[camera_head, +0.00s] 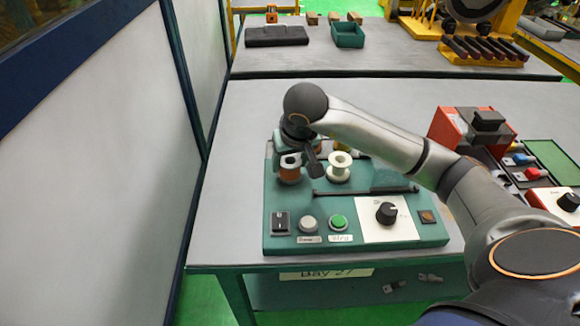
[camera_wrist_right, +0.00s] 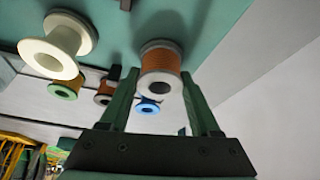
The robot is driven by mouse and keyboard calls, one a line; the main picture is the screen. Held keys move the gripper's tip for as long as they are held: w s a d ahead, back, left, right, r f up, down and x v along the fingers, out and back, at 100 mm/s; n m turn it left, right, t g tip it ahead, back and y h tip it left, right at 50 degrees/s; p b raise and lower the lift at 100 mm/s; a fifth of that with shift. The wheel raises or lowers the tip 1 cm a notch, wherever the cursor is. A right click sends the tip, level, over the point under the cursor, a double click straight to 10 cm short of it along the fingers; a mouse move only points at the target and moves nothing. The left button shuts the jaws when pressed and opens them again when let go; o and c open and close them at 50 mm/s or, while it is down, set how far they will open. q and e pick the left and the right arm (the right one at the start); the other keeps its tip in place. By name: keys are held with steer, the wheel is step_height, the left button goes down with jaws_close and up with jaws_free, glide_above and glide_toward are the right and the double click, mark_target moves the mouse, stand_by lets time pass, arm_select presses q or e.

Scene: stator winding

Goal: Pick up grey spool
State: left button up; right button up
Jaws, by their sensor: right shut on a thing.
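The grey spool (camera_wrist_right: 160,65), grey-flanged and wound with copper wire, sits between the fingers of my right gripper (camera_wrist_right: 158,98) in the right wrist view. My right gripper is shut on it. In the head view the spool (camera_head: 290,170) is at the back left of the teal panel, with my right gripper (camera_head: 298,155) over it, partly hiding it. I cannot tell whether the spool is clear of the panel. My left gripper is not in view.
A cream spool (camera_head: 339,167) stands close to the right, also seen in the wrist view (camera_wrist_right: 58,45). Spools with green (camera_wrist_right: 65,89) and blue (camera_wrist_right: 148,107) flanges are close by. The teal panel (camera_head: 350,242) carries buttons and a knob. A red machine (camera_head: 455,130) stands right.

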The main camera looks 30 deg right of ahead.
steer(key=c, duration=0.3)
steer(key=shift+r, duration=0.2)
